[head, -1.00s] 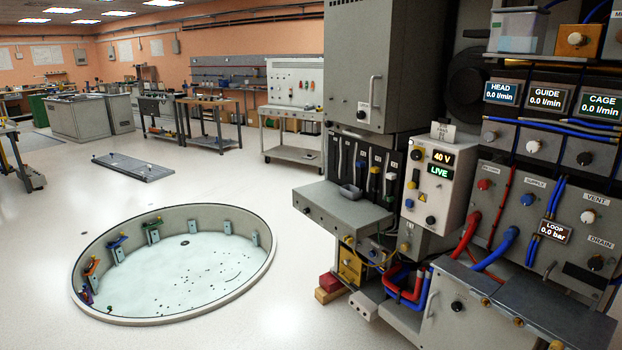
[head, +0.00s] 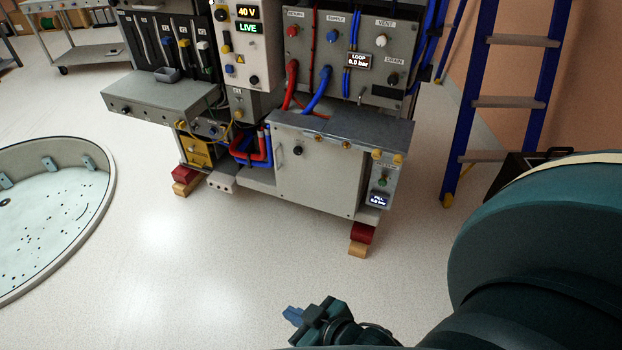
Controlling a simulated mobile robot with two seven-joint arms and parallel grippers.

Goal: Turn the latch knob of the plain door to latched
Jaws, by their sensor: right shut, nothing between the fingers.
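A plain light-grey door (head: 322,182) forms the front of the low cabinet at the centre of the head view. It looks closed. A small dark round knob (head: 298,150) sits near its upper left corner; I cannot read its latch position from here. My right gripper (head: 292,316) is at the bottom of the view, in front of and below the cabinet, over bare floor. Its blue fingers are shut and empty, well apart from the door and knob. My left gripper is out of view.
A hose panel (head: 345,55) with red and blue hoses rises behind the cabinet. A blue ladder (head: 484,65) stands at the right. Red and wooden blocks (head: 359,247) sit under the cabinet's corner. A round sunken pit (head: 60,205) lies at the left. Floor before the cabinet is clear.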

